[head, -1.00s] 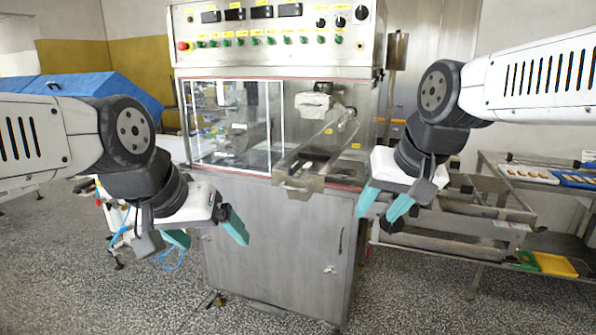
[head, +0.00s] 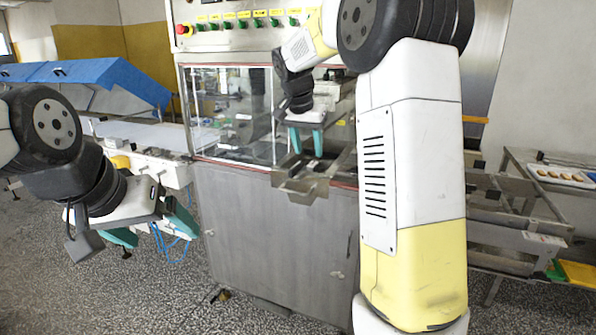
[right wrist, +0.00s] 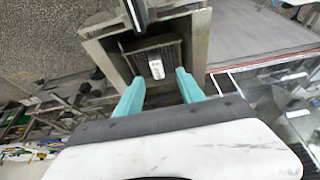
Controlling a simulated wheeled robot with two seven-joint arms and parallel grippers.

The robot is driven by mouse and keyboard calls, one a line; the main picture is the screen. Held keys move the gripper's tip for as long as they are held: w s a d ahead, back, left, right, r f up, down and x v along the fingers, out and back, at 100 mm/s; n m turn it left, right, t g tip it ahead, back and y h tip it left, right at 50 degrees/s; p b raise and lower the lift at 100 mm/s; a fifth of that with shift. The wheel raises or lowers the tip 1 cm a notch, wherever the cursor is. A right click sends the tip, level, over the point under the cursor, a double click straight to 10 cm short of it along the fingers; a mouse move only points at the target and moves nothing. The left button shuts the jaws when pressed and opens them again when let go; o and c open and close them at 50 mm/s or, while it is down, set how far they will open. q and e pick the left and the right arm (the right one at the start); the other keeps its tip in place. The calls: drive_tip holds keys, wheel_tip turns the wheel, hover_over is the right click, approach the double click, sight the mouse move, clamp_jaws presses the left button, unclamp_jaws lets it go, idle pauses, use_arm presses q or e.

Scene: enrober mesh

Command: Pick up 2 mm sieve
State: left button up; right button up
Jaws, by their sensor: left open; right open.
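A dark, finely ridged panel (right wrist: 172,52) with a small white tag (right wrist: 156,68) lies inside the metal trough (right wrist: 99,50) in the right wrist view. It may be the 2 mm sieve, but I cannot read the tag. My right gripper (head: 306,142) is open above the trough, which also shows in the head view (head: 303,188). In the right wrist view, the teal fingers of my right gripper (right wrist: 159,88) point toward the panel, one on either side of the tag, with nothing between them. My left gripper (head: 152,232) is open and empty at the left, away from the machine.
The steel machine (head: 270,240) with a glazed front window (head: 230,115) stands under the trough. A blue-lidded unit (head: 100,78) is at the left. A rack with trays (head: 560,175) stands at the right. My right arm hides part of the machine's right side.

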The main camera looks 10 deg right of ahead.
sight(313, 164)
drive_tip(key=x, duration=0.5)
drive_tip(key=shift+d+f, duration=0.25)
drive_tip(key=shift+f, duration=0.05)
drive_tip(key=shift+s, duration=0.1)
clamp_jaws()
